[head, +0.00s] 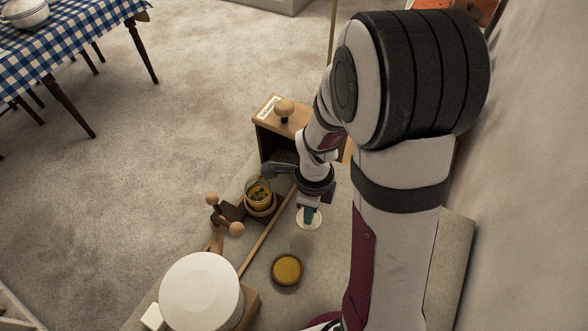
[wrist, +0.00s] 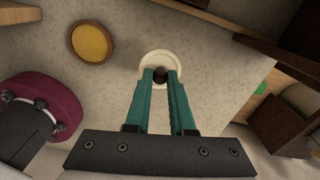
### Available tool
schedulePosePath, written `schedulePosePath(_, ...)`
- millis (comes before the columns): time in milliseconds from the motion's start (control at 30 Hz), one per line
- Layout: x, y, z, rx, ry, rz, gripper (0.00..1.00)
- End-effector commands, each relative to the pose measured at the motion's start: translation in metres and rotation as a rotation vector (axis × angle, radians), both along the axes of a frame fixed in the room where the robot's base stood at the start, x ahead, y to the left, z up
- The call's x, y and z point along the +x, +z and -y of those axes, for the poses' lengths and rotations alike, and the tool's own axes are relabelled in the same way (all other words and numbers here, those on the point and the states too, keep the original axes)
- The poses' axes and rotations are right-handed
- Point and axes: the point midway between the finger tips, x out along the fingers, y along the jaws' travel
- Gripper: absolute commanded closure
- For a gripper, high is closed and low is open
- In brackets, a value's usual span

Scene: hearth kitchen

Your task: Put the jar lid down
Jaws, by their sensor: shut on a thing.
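The jar lid is a cream disc with a dark knob. In the head view the lid (head: 312,225) is under my gripper (head: 309,214), over the grey counter. In the wrist view the lid (wrist: 158,57) is just beyond the teal fingers of my gripper (wrist: 160,75), which are shut on its dark knob. I cannot tell whether the lid touches the counter. A glass jar (head: 258,188) with yellowish contents stands in a wooden holder to the left of the lid. The fingers hide part of the lid.
A round dish with a yellow top (head: 286,270) sits nearer on the counter (head: 325,262); bare counter lies between it and the lid. A wooden box (head: 278,125) with a knob stands behind. A wooden stick (head: 262,240) and a white round container (head: 200,290) are at left.

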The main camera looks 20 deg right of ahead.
Motion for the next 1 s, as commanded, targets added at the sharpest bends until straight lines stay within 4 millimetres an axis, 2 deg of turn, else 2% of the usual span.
schedulePosePath(100, 0.006, -0.011, -0.010, 0.000, 0.000, -0.002, 1.00)
schedulePosePath(300, 0.007, -0.046, -0.011, 0.002, -0.003, -0.003, 1.00)
schedulePosePath(667, 0.007, -0.050, -0.010, 0.002, -0.002, 0.000, 1.00)
schedulePosePath(700, 0.007, -0.050, -0.010, 0.002, -0.002, 0.000, 0.71)
schedulePosePath(800, 0.007, -0.050, -0.010, 0.002, -0.002, 0.001, 0.53)
schedulePosePath(833, 0.007, -0.050, -0.010, 0.002, -0.002, 0.001, 0.48)
schedulePosePath(1000, 0.007, -0.050, -0.010, 0.002, -0.002, 0.001, 0.48)
